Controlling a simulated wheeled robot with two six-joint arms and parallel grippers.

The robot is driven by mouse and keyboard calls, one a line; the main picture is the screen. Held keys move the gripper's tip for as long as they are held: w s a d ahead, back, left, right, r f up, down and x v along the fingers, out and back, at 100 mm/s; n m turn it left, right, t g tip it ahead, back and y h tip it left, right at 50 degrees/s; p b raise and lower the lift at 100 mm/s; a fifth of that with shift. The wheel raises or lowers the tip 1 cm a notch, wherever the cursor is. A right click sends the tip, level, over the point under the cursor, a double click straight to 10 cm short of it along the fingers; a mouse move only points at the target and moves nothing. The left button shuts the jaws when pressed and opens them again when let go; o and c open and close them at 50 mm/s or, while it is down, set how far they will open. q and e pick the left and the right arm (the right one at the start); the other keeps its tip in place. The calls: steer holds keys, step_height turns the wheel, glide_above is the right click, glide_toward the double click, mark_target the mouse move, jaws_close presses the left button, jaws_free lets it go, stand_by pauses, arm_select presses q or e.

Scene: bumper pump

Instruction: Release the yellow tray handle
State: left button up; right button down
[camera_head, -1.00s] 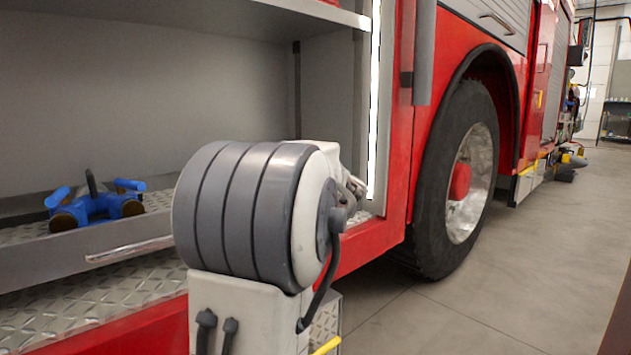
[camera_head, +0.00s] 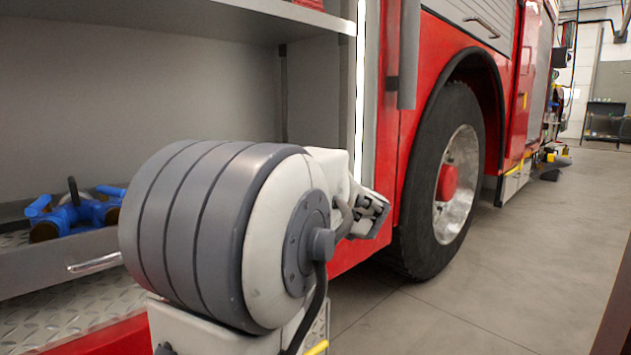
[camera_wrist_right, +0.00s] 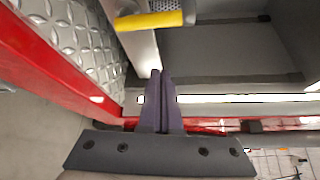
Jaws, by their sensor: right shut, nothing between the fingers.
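The yellow tray handle (camera_wrist_right: 148,20) shows at the top of the right wrist view, across the end of a grey metal tray part (camera_wrist_right: 146,52). My right gripper (camera_wrist_right: 160,75) is shut, with its dark fingers together and nothing between them. A gap shows between its fingertips and the handle. In the head view my arm's thick grey joint hides much of the compartment front, and I cannot make out the fingers there. My left gripper is in neither view.
A blue fitting (camera_head: 72,213) lies in a grey drawer (camera_head: 40,268) with a silver pull (camera_head: 95,262). Below is a diamond-plate ledge (camera_head: 60,310). The red truck's wheel (camera_head: 445,185) stands to the right.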

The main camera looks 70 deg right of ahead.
steer(key=v, duration=0.2)
steer(key=shift+s+a+f, duration=0.1)
steer(key=shift+a, duration=0.15)
stand_by(0.5)
